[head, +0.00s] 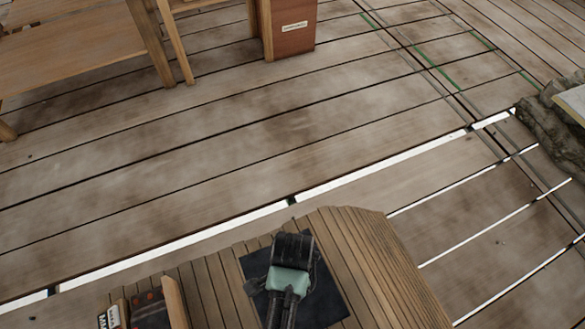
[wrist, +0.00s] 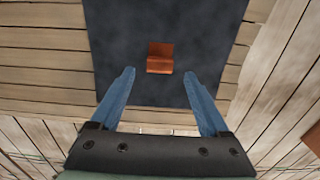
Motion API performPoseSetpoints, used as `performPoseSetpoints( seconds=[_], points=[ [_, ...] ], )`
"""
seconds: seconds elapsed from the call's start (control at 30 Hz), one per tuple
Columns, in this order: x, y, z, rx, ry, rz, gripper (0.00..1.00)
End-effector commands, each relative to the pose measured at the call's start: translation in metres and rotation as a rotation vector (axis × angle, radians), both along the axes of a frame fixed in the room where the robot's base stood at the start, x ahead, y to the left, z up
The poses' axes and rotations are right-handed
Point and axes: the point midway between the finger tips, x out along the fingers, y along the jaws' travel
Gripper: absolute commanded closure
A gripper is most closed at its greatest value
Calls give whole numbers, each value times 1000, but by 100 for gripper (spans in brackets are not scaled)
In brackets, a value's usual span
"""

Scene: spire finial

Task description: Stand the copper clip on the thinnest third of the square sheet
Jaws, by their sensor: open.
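The copper clip (wrist: 160,58) is a small orange-brown bent piece with two faces. In the wrist view it is on the dark blue-grey square sheet (wrist: 215,35), near its middle. I cannot tell whether it stands or lies. My gripper (wrist: 159,76) is open, with its two blue fingers apart and nothing between the tips. The clip is just beyond the tips, touching neither. In the head view my gripper (head: 292,247) is above the sheet (head: 328,287) and hides the clip. No thickness difference across the sheet can be made out.
The sheet lies on a slatted wooden top (head: 370,260), with bare slats around it. A holder with dark items (head: 148,308) is at its left. A wooden bench (head: 75,60) and a labelled reddish-brown box (head: 290,30) stand far off. The plank floor between is largely clear.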

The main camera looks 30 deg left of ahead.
Motion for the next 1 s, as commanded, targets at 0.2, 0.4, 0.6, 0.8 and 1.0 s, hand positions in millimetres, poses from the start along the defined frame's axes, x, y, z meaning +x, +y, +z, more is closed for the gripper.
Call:
performPoseSetpoints(
  seconds=[0.2, 0.4, 0.6, 0.8, 1.0],
  points=[
    [0, 0, 47, 0, -1, 0, 21],
    [0, 0, 62, 0, 0, 0, 21],
    [0, 0, 63, -1, 1, 0, 21],
    [32, 6, 83, 33, -106, 26, 21],
    [153, 14, 202, 100, -592, 150, 21]
  ],
)
